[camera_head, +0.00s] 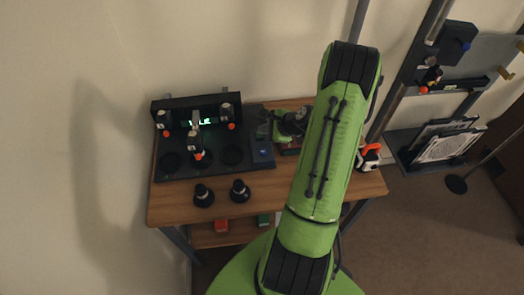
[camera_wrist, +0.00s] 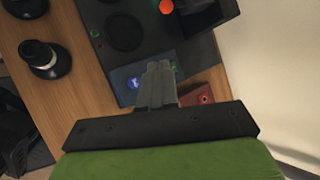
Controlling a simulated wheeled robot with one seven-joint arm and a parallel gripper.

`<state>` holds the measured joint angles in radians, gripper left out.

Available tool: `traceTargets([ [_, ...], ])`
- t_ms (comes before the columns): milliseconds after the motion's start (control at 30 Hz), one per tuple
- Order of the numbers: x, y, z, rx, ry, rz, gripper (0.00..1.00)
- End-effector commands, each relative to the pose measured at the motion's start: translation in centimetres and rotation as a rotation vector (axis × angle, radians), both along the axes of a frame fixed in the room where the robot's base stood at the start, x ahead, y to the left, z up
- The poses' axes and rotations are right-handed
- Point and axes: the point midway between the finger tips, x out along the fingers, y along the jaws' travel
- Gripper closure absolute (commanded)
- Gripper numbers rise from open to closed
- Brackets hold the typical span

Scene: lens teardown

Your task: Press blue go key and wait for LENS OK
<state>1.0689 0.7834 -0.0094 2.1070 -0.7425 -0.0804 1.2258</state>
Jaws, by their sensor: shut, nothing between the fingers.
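The blue go key (camera_wrist: 133,84) is a small bright blue spot on a dark blue panel in the wrist view. In the head view it shows as a small blue mark (camera_head: 262,152) at the right end of the black test rig (camera_head: 180,177). My gripper (camera_wrist: 159,68) is shut and empty, with its fingertips just right of the key in the wrist view. I cannot tell its height above the panel or whether it touches. A display (camera_head: 205,121) on the rig's back wall glows green; its text is too small to read and partly covered.
Two dark lens parts (camera_head: 204,196) (camera_head: 240,191) stand on the wooden table (camera_head: 170,210) in front. An orange-and-white object (camera_head: 368,157) lies at the right. A red block (camera_wrist: 198,96) is close beside my fingers.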

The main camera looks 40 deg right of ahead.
Motion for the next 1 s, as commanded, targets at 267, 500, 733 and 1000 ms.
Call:
traceTargets([
  [267,0.0,0.0,-3.4,-0.001,0.001,0.002,1.0],
  [500,0.0,0.1,-7.1,0.0,0.001,0.002,1.0],
  [733,0.0,0.1,-8.9,-0.001,0.001,0.002,1.0],
  [1000,0.0,0.0,-8.7,-0.001,0.001,0.002,1.0],
])
